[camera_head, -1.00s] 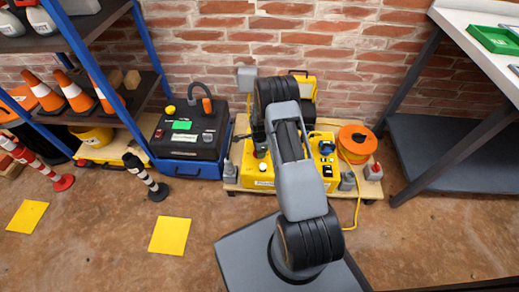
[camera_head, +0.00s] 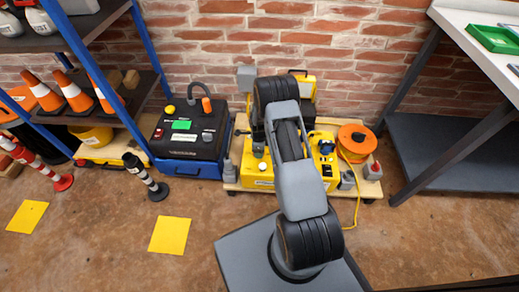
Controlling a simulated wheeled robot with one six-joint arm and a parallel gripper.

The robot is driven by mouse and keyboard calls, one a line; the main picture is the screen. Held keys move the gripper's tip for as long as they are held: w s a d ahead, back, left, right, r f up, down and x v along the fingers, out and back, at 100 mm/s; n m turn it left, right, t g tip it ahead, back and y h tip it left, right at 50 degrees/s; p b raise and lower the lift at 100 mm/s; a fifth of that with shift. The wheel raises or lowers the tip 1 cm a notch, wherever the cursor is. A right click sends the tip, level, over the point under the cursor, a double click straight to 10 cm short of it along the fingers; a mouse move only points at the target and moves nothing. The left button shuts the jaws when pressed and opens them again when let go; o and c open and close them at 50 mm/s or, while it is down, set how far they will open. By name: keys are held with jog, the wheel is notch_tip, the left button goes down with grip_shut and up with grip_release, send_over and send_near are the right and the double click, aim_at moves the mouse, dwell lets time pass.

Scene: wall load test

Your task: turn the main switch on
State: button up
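A yellow box (camera_head: 263,184) with controls on its top stands on a low wooden board against the brick wall. My arm crosses in front of it and hides its middle. A white button (camera_head: 262,166) shows on the left part of its top. A small black-and-white switch (camera_head: 327,170) and a blue plug or connector (camera_head: 326,147) show on the right part. I cannot tell which control is the main switch. My gripper (camera_head: 258,139) seems to be over the left part of the box, largely hidden behind my arm; its fingers are not clear.
A black case (camera_head: 190,133) in a blue tray stands left of the board. An orange cable reel (camera_head: 356,140) sits on the board's right end, with a yellow cable. A striped post (camera_head: 147,180) and shelving stand left; a grey bench (camera_head: 456,150) stands right. Front floor is partly clear.

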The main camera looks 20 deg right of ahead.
jog(key=shift+s+d, duration=0.1)
jog(key=shift+s, duration=0.05)
jog(key=o, duration=0.7)
jog(key=shift+o, duration=1.1)
notch_tip(320, 180, up, 14)
jog(key=p, duration=0.5)
jog(key=shift+f, duration=0.1)
